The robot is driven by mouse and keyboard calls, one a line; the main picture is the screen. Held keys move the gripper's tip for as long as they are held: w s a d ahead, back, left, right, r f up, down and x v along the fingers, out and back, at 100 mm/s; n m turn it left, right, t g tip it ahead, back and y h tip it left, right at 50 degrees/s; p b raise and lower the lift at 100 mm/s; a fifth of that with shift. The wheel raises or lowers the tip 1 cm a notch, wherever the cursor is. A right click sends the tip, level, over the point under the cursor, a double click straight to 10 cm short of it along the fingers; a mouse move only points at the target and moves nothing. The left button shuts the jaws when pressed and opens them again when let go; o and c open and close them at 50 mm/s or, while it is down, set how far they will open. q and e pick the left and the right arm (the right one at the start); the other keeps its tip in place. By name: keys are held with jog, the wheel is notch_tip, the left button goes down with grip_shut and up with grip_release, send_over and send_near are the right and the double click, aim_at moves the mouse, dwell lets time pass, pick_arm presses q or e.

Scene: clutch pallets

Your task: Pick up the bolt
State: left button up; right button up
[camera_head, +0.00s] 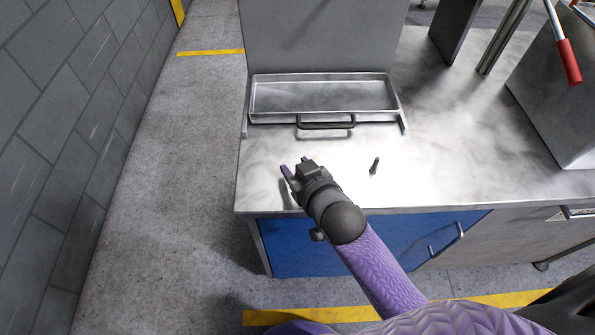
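The bolt (374,166) is a small dark piece on the bright metal worktop, right of my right gripper and in front of the tray. It appears to stand or lean, but I cannot tell which. My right gripper (294,166) reaches in from the lower right over the front left of the worktop. Its two purple-grey fingers are apart with nothing visible between them. A clear gap separates it from the bolt. My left gripper is not in view.
A shallow metal tray (325,118) with a dark handle sits at the back of the worktop (460,150). A grey box (560,100) and a red-handled lever (568,62) stand at the right. A blue cabinet front (385,240) lies below. The worktop around the bolt is clear.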

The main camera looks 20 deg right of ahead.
grip_shut()
